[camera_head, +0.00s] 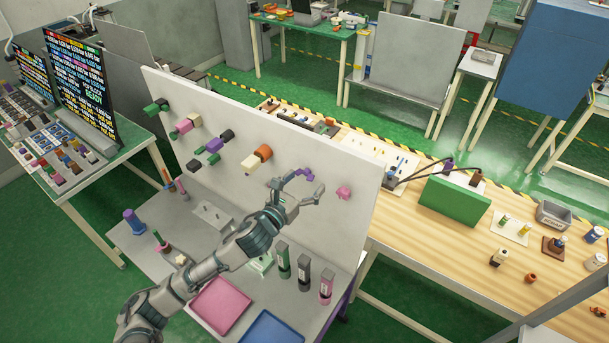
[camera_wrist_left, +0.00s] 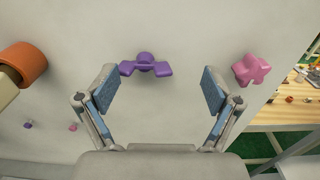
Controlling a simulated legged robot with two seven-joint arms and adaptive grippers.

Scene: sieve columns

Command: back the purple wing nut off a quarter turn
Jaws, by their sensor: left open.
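The purple wing nut (camera_wrist_left: 146,66) sits on the grey upright panel (camera_head: 225,125), its two wings spread roughly level to left and right in the left wrist view. It also shows in the head view (camera_head: 303,174), close to my left gripper. My left gripper (camera_wrist_left: 160,92) is open, with one blue-padded finger on each side and slightly short of the nut. No contact shows between the fingers and the nut. In the head view my left gripper (camera_head: 301,192) is at the panel's right part. My right gripper is not in view.
A pink star knob (camera_wrist_left: 251,70) is right of the nut on the panel, and an orange-ended part (camera_wrist_left: 24,63) is to the left.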

